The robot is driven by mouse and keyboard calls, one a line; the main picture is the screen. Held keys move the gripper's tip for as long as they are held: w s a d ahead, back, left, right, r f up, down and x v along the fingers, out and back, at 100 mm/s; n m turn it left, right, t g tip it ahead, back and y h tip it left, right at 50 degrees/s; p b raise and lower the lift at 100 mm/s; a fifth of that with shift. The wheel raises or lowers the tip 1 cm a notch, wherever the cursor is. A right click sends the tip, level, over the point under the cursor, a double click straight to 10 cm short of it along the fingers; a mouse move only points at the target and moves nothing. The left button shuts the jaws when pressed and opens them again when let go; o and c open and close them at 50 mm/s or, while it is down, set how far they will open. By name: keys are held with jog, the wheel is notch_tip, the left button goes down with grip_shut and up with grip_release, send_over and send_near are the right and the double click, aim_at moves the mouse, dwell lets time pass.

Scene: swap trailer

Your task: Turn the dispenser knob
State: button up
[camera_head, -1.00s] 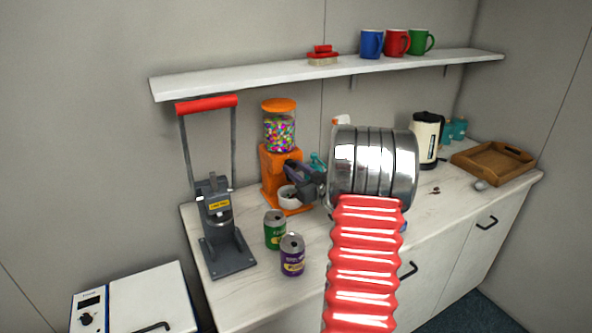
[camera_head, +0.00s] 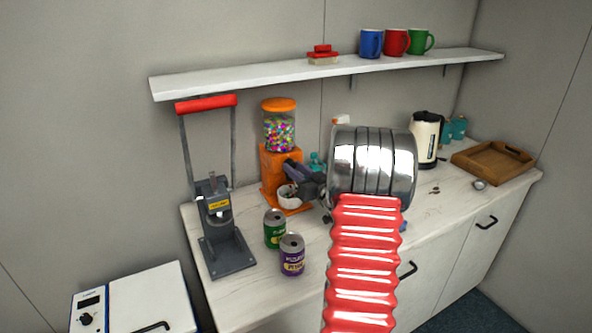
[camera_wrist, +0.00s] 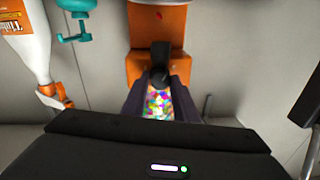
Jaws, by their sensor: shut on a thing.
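The orange dispenser (camera_head: 270,165) stands on the counter against the wall. Its clear globe (camera_head: 279,132) is full of colourful sweets and has an orange lid. A white bowl (camera_head: 287,197) sits at its front. My gripper (camera_head: 294,170) is at the dispenser's front, above the bowl. The wrist view is upside down. There my gripper (camera_wrist: 159,88) has its two fingers closed on the black knob (camera_wrist: 160,62) on the orange body (camera_wrist: 153,28). The globe's sweets (camera_wrist: 158,104) show between the fingers. My arm hides part of the counter behind it, and the knob is hidden in the head view.
A grey press (camera_head: 222,225) with a red handle stands left of the dispenser. A green can (camera_head: 274,229) and a purple can (camera_head: 292,256) stand in front. A spray bottle (camera_wrist: 28,42) and teal clamp (camera_wrist: 75,20) are close beside it. A shelf (camera_head: 260,78) runs above.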

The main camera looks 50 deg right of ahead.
jog(key=m, duration=0.5)
jog(key=shift+h, duration=0.3)
jog(key=shift+m, duration=0.3)
jog(key=o, duration=1.1)
jog(key=shift+c, duration=0.2)
jog(key=shift+s+f, duration=0.1)
jog(key=v, duration=1.3)
jog(key=shift+s+f, duration=0.2)
jog(key=shift+s, duration=0.15)
